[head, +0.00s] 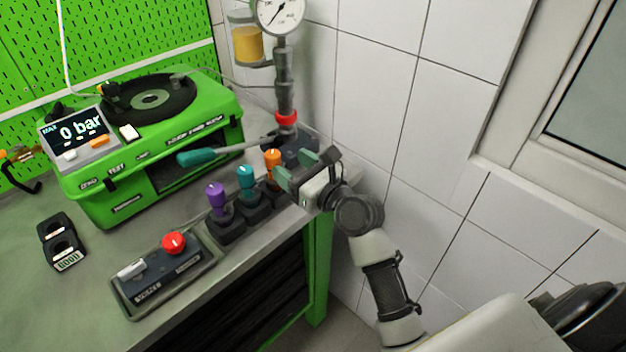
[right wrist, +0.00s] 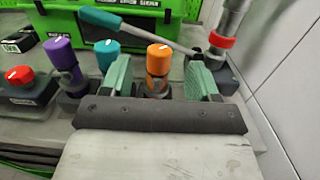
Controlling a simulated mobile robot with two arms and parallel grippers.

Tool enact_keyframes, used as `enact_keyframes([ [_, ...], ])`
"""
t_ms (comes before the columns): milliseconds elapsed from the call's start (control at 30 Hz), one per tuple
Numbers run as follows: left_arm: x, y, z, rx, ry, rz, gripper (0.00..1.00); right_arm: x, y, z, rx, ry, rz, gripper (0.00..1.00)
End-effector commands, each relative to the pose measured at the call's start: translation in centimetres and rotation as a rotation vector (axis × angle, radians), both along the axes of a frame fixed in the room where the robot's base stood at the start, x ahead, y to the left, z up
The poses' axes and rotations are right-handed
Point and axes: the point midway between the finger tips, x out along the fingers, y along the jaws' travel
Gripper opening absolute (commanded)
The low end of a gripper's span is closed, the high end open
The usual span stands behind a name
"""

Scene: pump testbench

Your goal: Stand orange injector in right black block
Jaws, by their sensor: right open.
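The orange injector (head: 272,158) stands upright at the right end of a row of three. Its lower part sits at a black block, partly hidden by my gripper. In the right wrist view the orange injector (right wrist: 158,62) shows between the two green fingers. My right gripper (head: 298,168) is open, with the injector ahead of it; I cannot tell whether the fingers touch it. The teal injector (head: 246,178) and purple injector (head: 216,197) stand upright in black blocks to its left. My left gripper is not in view.
A teal-handled lever (head: 197,157) reaches over the bench behind the injectors. A pipe with a red collar (head: 286,118) and a tiled wall are at right. A control box with a red button (head: 173,243) lies in front left. A black two-hole block (head: 58,232) lies far left.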

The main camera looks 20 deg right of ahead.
Motion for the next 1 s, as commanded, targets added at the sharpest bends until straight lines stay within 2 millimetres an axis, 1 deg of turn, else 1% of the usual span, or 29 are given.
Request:
enact_keyframes([
  [33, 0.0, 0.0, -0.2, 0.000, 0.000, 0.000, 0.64, -1.1, -0.5, -0.2, 0.000, 0.001, -0.001, 0.60],
  [133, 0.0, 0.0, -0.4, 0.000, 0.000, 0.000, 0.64, -3.0, -1.1, -0.3, -0.001, 0.001, -0.001, 0.60],
  [200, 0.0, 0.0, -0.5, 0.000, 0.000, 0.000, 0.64, -4.0, -1.5, -0.3, -0.001, 0.001, 0.000, 0.60],
  [333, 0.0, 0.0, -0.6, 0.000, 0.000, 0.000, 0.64, -5.3, -2.0, -0.3, 0.000, 0.000, 0.000, 0.60],
  [500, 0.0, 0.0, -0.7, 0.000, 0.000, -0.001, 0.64, -5.8, -2.2, -0.2, -0.001, -0.001, 0.000, 0.60],
  [900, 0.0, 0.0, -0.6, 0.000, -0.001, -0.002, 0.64, -5.8, -2.2, -0.2, -0.001, -0.001, 0.000, 0.60],
  [1000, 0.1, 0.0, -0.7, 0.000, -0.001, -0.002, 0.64, -6.0, -2.0, -0.5, -0.039, 0.001, 0.005, 0.60],
])
